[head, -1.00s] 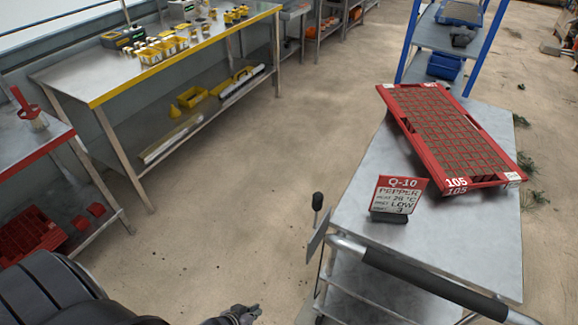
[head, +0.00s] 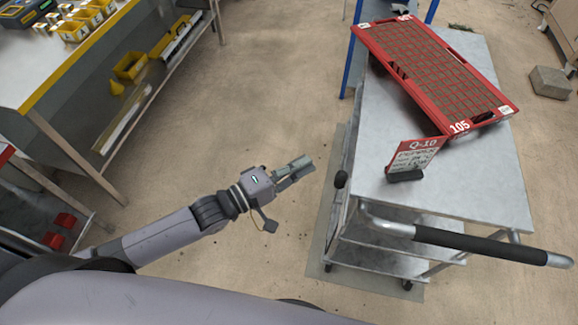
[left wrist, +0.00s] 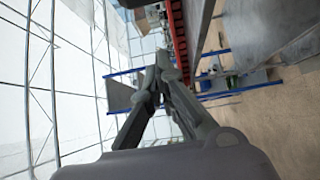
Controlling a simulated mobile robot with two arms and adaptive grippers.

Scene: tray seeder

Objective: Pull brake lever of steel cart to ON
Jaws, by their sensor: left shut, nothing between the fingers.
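The steel cart (head: 395,200) stands at the right of the head view, with a grey top and lower shelves. Its brake lever (head: 340,180) shows as a black knob at the cart's near left side; most of its stem is hard to make out. My left gripper (head: 302,168) is shut and empty. It is to the left of the knob, apart from it, with its fingers pointing right. In the left wrist view the closed fingers (left wrist: 162,70) meet in front of the camera, and I cannot make out the lever there. My right gripper is not in view.
The cart's push handle (head: 480,246) has a black grip. A red seed tray (head: 455,128) and a red and white sign (head: 412,158) are on the cart top. A yellow-edged bench (head: 75,60) stands at left. Bare floor lies between bench and cart.

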